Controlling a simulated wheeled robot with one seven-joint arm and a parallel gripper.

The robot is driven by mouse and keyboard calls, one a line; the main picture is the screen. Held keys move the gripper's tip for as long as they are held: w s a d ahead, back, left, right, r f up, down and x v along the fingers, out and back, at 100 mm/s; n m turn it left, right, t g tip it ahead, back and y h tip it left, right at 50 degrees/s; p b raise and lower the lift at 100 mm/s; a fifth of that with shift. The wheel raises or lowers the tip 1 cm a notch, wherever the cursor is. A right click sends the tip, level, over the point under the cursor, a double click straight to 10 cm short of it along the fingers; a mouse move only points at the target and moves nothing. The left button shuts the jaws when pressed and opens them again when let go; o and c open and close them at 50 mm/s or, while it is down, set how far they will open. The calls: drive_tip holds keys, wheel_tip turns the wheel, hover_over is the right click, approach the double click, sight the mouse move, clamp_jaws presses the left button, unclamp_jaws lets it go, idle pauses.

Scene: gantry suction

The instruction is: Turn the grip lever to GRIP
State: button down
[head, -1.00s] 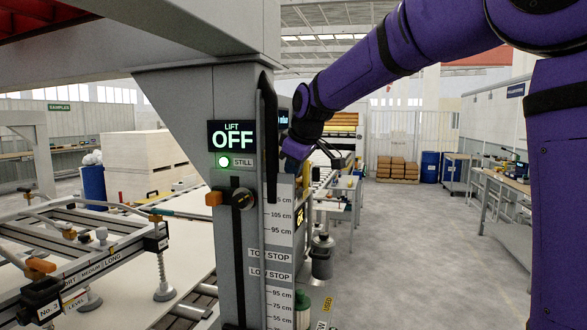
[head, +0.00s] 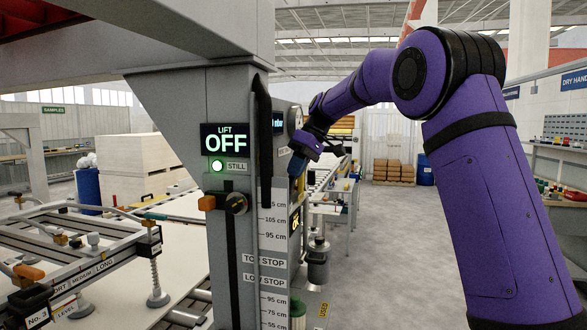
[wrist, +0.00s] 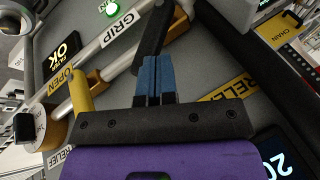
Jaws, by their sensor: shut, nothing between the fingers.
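In the wrist view my gripper (wrist: 152,78) is shut, its blue fingertips together with nothing between them. A black lever bar (wrist: 150,35) runs up from the fingertips beside a brass-coloured round part (wrist: 179,24); it appears to be the grip lever. The fingertips overlap its lower end; I cannot tell whether they touch it. The GRIP label (wrist: 120,30) is to the upper left of the fingertips, and the RELEASE label (wrist: 228,89) is to the right, partly covered by my gripper. In the head view my gripper (head: 298,166) is at the column's right side, and the lever is hidden.
A yellow handle (wrist: 80,88) stands close left of my gripper, near an OPEN label. A green light (wrist: 113,8) glows above GRIP. The grey column (head: 230,100) carries a LIFT OFF display (head: 225,142). Open floor (head: 390,240) lies to the right.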

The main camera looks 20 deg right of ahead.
drive_tip(key=shift+w+d+f+g+y, duration=0.25)
drive_tip(key=shift+w+g+y, duration=0.05)
drive_tip(key=shift+w, duration=0.05)
drive_tip(key=shift+w+d+f, duration=0.4)
drive_tip(key=shift+w+f, duration=0.2)
idle(0.3)
